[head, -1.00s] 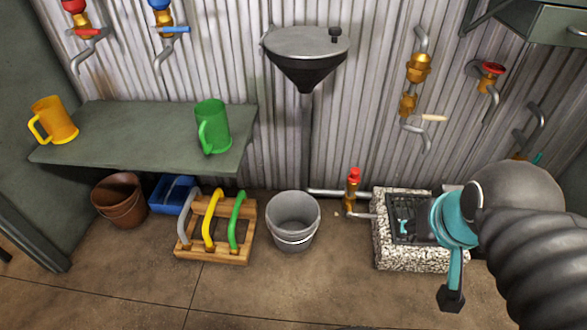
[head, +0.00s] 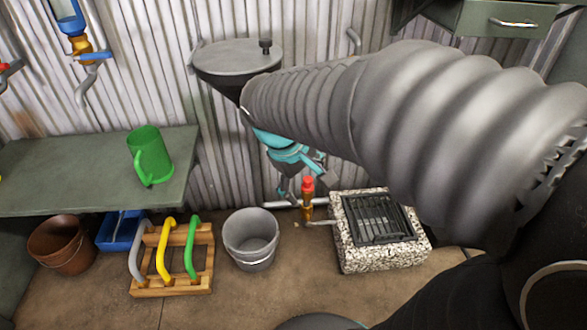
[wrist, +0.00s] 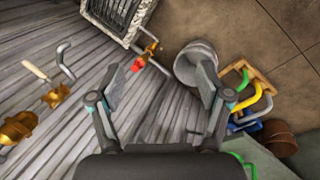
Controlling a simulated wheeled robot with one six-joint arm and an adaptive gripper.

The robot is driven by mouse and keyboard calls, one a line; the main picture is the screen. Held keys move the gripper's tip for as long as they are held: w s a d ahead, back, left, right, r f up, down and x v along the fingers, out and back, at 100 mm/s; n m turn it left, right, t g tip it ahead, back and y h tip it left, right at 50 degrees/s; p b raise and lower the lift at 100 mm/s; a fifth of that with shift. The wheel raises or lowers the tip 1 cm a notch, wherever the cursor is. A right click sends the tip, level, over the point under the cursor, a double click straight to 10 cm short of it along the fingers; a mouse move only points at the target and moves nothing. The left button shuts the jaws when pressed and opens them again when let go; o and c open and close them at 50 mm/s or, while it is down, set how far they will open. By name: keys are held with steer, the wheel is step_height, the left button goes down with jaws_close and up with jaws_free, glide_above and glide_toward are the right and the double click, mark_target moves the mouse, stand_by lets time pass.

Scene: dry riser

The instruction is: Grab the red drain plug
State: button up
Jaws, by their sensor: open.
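The red drain plug (head: 308,184) sits upright on top of a short brass fitting (head: 307,206) low by the wall, left of the stone-framed grate. In the wrist view the red plug (wrist: 138,66) lies ahead, between the lines of my fingers and nearer the left one. My gripper (head: 298,180) is in front of the wall, with its fingers close to the plug in the head picture. In the wrist view my gripper (wrist: 160,90) has its two fingers spread wide with nothing between them. A gap shows between fingers and plug; its depth is hard to judge.
A grey bucket (head: 251,239) stands left of the fitting, and the stone-framed grate (head: 384,257) stands right. A wooden rack (head: 173,283) with coloured handles is further left. Brass taps (wrist: 18,128) show at the wrist view's left.

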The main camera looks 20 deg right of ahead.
steer(key=w+d+f+n+g+h, duration=0.35)
steer(key=w+f+n+h, duration=0.4)
steer(key=w+f, duration=0.75)
steer(key=w+f+n+t+h+b, duration=0.15)
steer(key=w+f+n+h, duration=0.25)
steer(key=w+f, duration=0.4)
steer(key=n+t+h, duration=0.2)
steer(key=n+t, duration=0.2)
steer(key=n, duration=0.1)
glide_toward(305, 186)
steer(key=d, duration=0.2)
steer(key=w+d, duration=0.1)
steer(key=w+d+p, duration=0.1)
steer(key=d, duration=0.1)
steer(key=shift+d+f, duration=0.3)
steer(key=shift+d, duration=0.05)
steer(key=shift+d+f+p, duration=0.15)
steer(key=shift+d+p, duration=0.15)
steer(key=shift+d, duration=2.3)
steer(key=c, duration=1)
